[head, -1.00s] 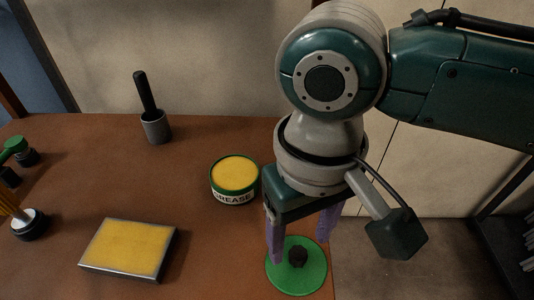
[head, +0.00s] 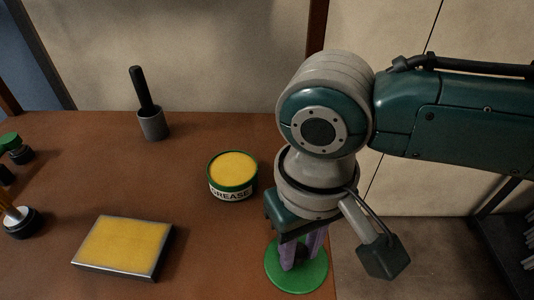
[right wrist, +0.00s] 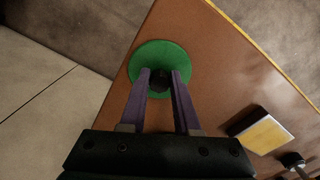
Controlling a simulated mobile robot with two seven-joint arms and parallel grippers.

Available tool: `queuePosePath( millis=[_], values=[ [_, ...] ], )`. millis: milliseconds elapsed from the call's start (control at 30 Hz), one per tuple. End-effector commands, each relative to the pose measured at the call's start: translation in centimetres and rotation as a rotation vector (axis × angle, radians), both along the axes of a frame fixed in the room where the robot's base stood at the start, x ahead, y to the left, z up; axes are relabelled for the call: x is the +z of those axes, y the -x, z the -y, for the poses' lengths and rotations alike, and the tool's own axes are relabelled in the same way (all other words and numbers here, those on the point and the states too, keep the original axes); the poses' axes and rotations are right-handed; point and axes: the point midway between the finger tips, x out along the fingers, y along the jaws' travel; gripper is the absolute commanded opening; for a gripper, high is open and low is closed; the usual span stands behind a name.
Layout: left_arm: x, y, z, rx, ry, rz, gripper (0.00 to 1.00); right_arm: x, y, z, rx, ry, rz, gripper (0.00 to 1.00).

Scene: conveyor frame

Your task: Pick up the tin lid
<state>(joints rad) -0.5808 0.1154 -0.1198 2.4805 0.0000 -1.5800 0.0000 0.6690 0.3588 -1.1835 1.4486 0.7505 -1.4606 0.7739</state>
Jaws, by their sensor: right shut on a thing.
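The green tin lid (head: 290,279) is a flat round disc with a dark knob at its centre, near the right edge of the brown table. My right gripper (head: 302,252) has its purple fingers shut on the knob. In the right wrist view the lid (right wrist: 172,54) lies beyond the fingertips, and the dark knob (right wrist: 159,81) sits between them. I cannot tell whether the lid touches the table. The open grease tin (head: 232,191), filled with yellow, stands on the table up and left of the lid. My left gripper is not in view.
A tray with a yellow pad (head: 124,246) lies at the front left. A grey cup with a black handle (head: 152,124) stands at the back. Black-based items (head: 20,222) stand at the far left. The table's right edge is close beside the lid.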

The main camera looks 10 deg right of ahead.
Motion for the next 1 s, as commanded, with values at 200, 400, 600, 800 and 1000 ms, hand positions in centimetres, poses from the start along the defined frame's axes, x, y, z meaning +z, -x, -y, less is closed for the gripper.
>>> queuePosePath(
  millis=[200, 400, 600, 800, 1000],
  values=[
    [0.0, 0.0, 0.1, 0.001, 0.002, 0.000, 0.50, 0.0, 0.0, 0.0, 0.000, 0.000, 0.000, 0.00],
    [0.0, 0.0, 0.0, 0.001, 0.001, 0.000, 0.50, 0.0, 0.0, 0.0, 0.000, 0.000, 0.000, 0.00],
    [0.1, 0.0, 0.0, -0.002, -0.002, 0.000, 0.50, 0.3, 0.0, 0.0, 0.000, 0.000, 0.001, 0.00],
    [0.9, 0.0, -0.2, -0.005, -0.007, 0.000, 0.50, 2.3, -0.1, 0.0, -0.001, -0.002, 0.002, 0.00],
    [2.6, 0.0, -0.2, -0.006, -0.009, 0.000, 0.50, 7.3, -0.1, -0.1, 0.001, -0.004, 0.005, 0.00]
  ],
)
